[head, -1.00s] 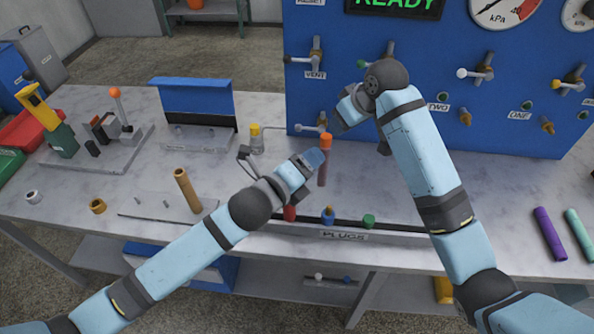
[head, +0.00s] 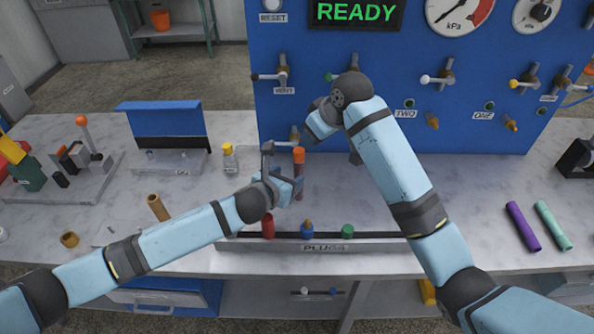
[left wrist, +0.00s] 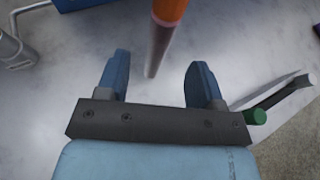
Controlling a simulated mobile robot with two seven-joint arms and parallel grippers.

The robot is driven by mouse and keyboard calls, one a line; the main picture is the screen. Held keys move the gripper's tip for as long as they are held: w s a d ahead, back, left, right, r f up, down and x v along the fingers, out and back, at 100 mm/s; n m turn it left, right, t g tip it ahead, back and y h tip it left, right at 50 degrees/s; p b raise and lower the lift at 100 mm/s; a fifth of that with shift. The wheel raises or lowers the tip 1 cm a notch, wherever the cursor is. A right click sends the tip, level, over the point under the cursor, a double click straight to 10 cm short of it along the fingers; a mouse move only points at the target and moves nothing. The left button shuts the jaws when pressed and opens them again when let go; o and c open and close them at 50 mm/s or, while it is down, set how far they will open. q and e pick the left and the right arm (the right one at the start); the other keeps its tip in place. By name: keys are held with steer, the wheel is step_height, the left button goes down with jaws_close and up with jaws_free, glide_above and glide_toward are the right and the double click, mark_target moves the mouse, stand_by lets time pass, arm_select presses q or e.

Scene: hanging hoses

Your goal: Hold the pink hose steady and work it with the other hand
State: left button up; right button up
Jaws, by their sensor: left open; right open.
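The pink hose (head: 299,187) is a short, dull pink tube hanging upright in front of the blue panel, with an orange collar (head: 299,155) at its top. In the left wrist view the hose (left wrist: 158,50) lies ahead, roughly in line with the gap between my fingers. My left gripper (head: 283,184) is open beside the hose's lower part; its fingers (left wrist: 157,78) stand apart with nothing held. Whether one touches the hose I cannot tell. My right gripper (head: 322,122) is open above and right of the collar, its fingertips partly hidden by its own wrist.
A plug rack (head: 270,245) with red, blue and green plugs lies below the hose. The blue panel (head: 385,125) with valves stands behind. A purple tube (head: 523,227) and a teal tube (head: 554,226) lie at right.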

mark_target(301, 150)
arm_select(q)
steer(key=x, duration=0.7)
steer(key=c, duration=1)
arm_select(e)
steer(key=shift+o, duration=1.6)
steer(key=w+d+r+n+g, duration=0.1)
steer(key=w+r+n+g, duration=0.25)
steer(key=n, duration=0.55)
steer(key=shift+g, duration=0.35)
steer(key=x, duration=1.2)
steer(key=shift+w+f, duration=0.1)
steer(key=shift+w, duration=0.05)
